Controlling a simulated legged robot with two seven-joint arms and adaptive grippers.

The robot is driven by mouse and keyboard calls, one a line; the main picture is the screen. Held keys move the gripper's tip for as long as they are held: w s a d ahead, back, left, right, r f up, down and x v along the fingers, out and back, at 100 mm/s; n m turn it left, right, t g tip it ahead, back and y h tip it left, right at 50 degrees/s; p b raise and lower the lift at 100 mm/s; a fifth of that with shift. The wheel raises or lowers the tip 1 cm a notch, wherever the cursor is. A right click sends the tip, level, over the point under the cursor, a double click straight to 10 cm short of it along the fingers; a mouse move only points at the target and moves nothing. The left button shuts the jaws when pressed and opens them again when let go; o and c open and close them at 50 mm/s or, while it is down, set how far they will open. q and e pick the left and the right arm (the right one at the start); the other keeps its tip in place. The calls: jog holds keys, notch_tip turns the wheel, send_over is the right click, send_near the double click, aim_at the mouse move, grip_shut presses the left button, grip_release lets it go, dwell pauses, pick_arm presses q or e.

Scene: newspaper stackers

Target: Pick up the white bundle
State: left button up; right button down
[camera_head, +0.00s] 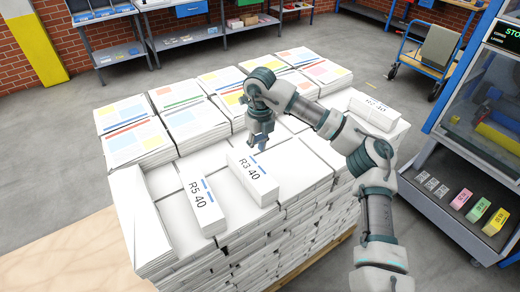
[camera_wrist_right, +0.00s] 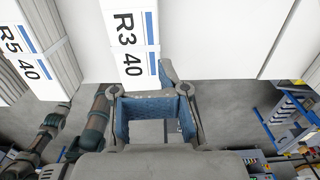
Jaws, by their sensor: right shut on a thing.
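A white bundle with a label reading R3 40 (camera_head: 262,181) lies on top of the stack near its middle. My right gripper (camera_head: 258,143) is at the far end of this bundle, fingers pointing down. In the right wrist view, the bundle's labelled face (camera_wrist_right: 132,28) is just beyond the blue-padded fingers (camera_wrist_right: 155,108). The gripper is shut on the bundle, though the contact itself is hard to see. The bundle appears to rest on the stack. My left gripper is not in view.
Another white bundle labelled R5 40 (camera_head: 202,203) lies close on the left, and one labelled R2 40 (camera_head: 374,109) at the back right. Printed newspaper piles (camera_head: 133,128) line the stack's far side. A blue-framed machine (camera_head: 470,130) stands at the right, and a trolley (camera_head: 425,62) behind.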

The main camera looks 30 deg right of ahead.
jog(key=shift+c, duration=1.9)
grip_release()
jog(key=shift+d, duration=0.3)
jog(key=shift+a, duration=0.1)
